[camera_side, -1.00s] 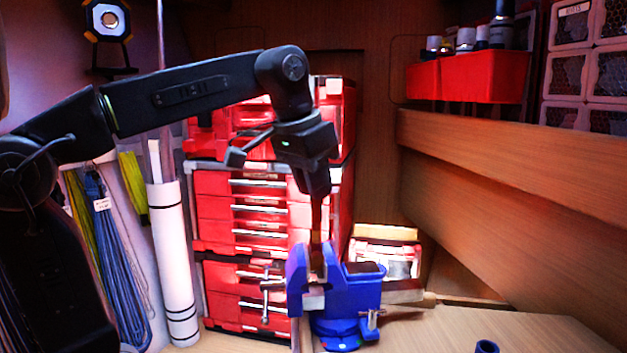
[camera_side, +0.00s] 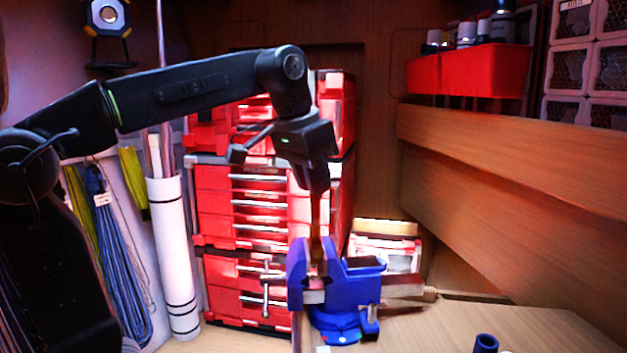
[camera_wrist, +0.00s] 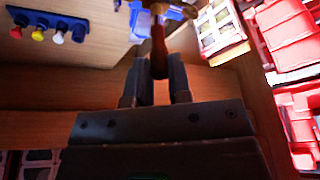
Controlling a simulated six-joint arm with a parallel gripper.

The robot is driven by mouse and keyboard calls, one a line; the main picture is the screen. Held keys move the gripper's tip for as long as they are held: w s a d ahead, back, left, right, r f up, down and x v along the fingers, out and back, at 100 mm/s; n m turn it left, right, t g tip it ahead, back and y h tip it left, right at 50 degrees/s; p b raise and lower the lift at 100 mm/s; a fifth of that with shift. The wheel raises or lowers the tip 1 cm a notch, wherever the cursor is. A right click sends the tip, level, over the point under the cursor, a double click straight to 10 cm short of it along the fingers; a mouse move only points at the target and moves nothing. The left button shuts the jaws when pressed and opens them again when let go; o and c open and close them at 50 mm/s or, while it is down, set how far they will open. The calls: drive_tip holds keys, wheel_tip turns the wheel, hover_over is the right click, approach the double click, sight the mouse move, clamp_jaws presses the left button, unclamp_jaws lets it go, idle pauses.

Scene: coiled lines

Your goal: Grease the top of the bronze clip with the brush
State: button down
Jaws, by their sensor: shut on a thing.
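My gripper (camera_side: 317,188) points down and is shut on the brush (camera_side: 316,215), whose brown handle hangs nearly upright. In the wrist view the handle (camera_wrist: 158,50) sits between the two fingers of my gripper (camera_wrist: 157,85). In the side view the brush's lower end is at the jaws of the blue vise (camera_side: 345,290). The bronze clip cannot be made out; it is too small or hidden around the vise jaws. I cannot tell whether the bristles touch anything.
Red drawer units (camera_side: 235,215) stand behind the vise, and a white roll (camera_side: 172,260) with hanging coiled lines (camera_side: 115,260) is at the left. The wrist view shows a blue rack with coloured knobs (camera_wrist: 57,38).

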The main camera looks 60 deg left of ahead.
drive_tip(key=shift+w+a, duration=0.1)
idle(0.3)
drive_tip(key=shift+w+a, duration=0.2)
drive_tip(key=shift+a, duration=0.25)
drive_tip(key=shift+s+d+f, duration=0.1)
drive_tip(key=shift+s+d, duration=0.2)
drive_tip(key=shift+d, duration=0.35)
drive_tip(key=shift+s+d, duration=0.1)
drive_tip(key=shift+s+d, duration=0.2)
drive_tip(key=shift+d, duration=0.25)
drive_tip(key=shift+a, duration=0.15)
idle(0.3)
